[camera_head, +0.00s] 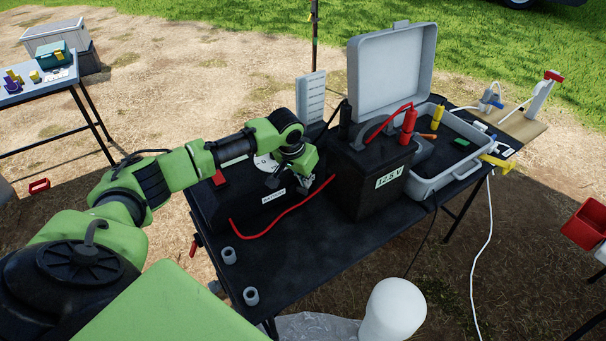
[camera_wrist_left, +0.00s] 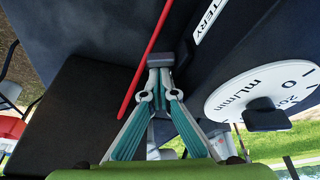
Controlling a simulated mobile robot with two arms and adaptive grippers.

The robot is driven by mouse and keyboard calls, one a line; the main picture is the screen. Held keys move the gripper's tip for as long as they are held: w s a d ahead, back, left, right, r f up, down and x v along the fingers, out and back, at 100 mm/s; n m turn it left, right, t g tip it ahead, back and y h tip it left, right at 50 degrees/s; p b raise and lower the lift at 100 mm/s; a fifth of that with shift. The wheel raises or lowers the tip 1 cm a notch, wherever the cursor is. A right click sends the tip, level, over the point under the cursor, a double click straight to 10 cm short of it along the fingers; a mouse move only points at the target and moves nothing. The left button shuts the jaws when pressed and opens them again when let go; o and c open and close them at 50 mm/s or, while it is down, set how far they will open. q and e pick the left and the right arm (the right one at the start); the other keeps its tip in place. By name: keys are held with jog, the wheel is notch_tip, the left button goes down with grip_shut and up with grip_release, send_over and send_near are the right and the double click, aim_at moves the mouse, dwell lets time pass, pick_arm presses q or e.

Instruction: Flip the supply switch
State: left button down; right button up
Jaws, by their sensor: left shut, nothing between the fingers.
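A black control box (camera_head: 215,205) stands on the dark table, with a white dial (camera_head: 265,160) on top and a pale battery label (camera_head: 273,195). The dial, marked mL/min, and its dark knob show in the left wrist view (camera_wrist_left: 260,95). I cannot make out the supply switch for certain; a red part (camera_head: 219,177) sits at the box's left end. My left gripper (camera_head: 302,185) is shut and empty, close to the box near the label. In the left wrist view its fingertips (camera_wrist_left: 160,62) are together beside the red cable (camera_wrist_left: 150,55); contact is unclear. My right gripper is out of view.
A black 12.5 V battery (camera_head: 375,185) stands right of the box, with the red cable (camera_head: 290,210) running between. An open grey case (camera_head: 440,180) is beyond it. Two small grey cylinders (camera_head: 251,296) are at the table's near edge. A white rounded object (camera_head: 394,310) is in front.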

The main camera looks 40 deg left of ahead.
pick_arm(q)
jog(key=shift+f, duration=0.15)
dwell(0.3)
jog(key=shift+m+p, duration=0.4)
jog(key=shift+s+d, duration=0.1)
jog(key=shift+s+m+h+p, duration=0.25)
jog(key=shift+m+h+p, duration=0.35)
jog(key=shift+m+p, duration=0.55)
jog(key=m, duration=0.2)
jog(key=s+m+h+p, duration=0.1)
jog(key=m, duration=0.1)
jog(key=shift+d+g+p, duration=0.1)
jog(key=shift+g+p, duration=0.2)
